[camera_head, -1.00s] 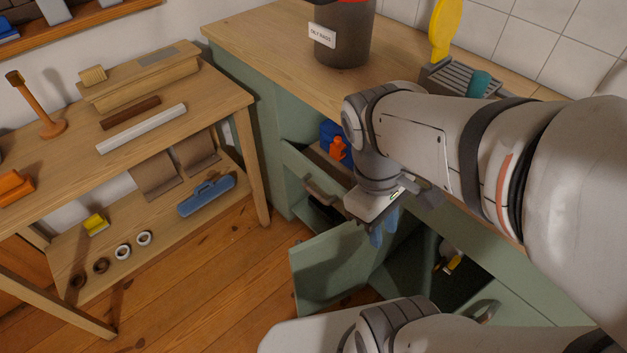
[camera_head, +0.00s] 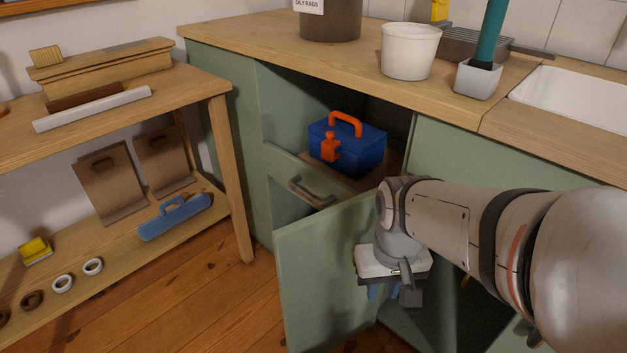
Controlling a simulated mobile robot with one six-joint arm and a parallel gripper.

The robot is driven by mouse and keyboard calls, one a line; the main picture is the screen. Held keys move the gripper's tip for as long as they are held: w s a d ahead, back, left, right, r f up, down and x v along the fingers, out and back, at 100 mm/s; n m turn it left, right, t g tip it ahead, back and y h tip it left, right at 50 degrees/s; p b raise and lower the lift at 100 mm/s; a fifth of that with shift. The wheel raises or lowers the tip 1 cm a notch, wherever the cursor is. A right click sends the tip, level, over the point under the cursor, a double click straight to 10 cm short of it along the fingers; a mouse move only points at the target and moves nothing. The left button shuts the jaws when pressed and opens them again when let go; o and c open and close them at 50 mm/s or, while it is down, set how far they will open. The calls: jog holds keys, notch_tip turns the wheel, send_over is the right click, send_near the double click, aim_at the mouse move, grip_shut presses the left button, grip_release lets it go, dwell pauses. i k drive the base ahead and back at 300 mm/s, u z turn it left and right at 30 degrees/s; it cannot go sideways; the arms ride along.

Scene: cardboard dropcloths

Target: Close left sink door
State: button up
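A green cabinet door (camera_head: 318,275) stands open, swung out from the counter front below the sink side. My gripper (camera_head: 392,294) points down beside the door's right, inner side, below the counter top. Its blue-tipped fingers are partly hidden by the wrist and the door's edge, so I cannot tell how far apart they are or whether they touch the door. The dark cabinet opening is to the right, largely covered by my arm.
The sink (camera_head: 575,97) is at right. A white bucket (camera_head: 409,52) stands on the counter. A wooden workbench (camera_head: 222,100) is at left, with bare floor between.

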aim_at(324, 306)
jog(key=z, duration=0.15)
jog(key=k, duration=0.4)
jog(key=z, duration=3.7)
jog(key=k, duration=2.25)
jog(key=u, duration=1.7)
